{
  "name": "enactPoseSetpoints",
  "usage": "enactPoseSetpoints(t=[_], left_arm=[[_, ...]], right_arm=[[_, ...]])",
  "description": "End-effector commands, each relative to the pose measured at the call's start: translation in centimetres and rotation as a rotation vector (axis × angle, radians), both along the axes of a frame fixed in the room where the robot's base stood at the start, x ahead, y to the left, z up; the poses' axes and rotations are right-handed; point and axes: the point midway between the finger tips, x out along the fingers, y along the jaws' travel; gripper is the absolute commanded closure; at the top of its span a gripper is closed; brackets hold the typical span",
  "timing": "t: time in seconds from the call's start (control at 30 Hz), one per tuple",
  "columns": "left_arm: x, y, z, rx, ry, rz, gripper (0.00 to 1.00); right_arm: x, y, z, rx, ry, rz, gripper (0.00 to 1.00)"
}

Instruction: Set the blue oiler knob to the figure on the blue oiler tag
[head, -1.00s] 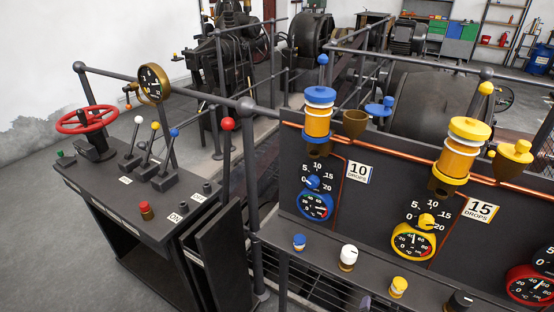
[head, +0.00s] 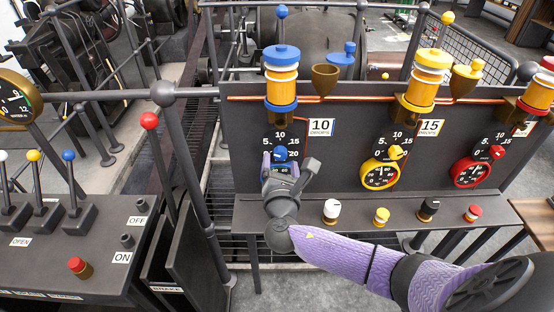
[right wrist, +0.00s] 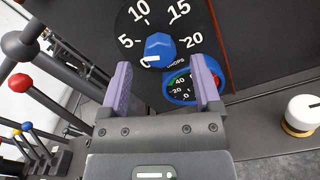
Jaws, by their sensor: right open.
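The blue oiler knob (head: 280,154) sits on a black dial marked 0 to 20, below the blue-capped oiler (head: 281,76). In the right wrist view the knob (right wrist: 160,47) shows its white mark toward the lower left, at the 0. The blue oiler tag (head: 321,127) reads 10 DROPS. My right gripper (head: 280,164) is in front of the dial. In the right wrist view its open fingers (right wrist: 162,80) point at the knob, with nothing between them; whether they touch it I cannot tell. My left gripper is not in view.
A blue-rimmed gauge (right wrist: 190,86) sits just below the knob, partly hidden by a finger. A shelf below carries a white knob (head: 331,211) and a yellow knob (head: 381,216). A red-ball lever (head: 149,121) stands left. A yellow oiler (head: 428,80) is to the right.

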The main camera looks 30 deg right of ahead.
Motion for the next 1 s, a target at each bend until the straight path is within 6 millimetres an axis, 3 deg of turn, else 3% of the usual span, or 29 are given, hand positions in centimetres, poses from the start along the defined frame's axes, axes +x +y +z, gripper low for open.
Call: enactPoseSetpoints(t=[0.17,0.43,0.83,1.0], left_arm=[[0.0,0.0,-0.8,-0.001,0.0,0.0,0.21],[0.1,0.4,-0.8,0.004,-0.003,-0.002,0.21],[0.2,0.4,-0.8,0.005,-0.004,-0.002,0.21],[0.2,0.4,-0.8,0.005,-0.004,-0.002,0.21]], right_arm=[[2.1,-1.3,-0.1,0.0,0.0,-0.001,0.19],[2.3,-1.5,0.0,0.002,0.001,0.0,0.19],[2.3,-1.4,-0.1,0.002,0.001,0.0,1.0],[2.3,-1.4,-0.1,0.005,0.001,0.0,1.0]])
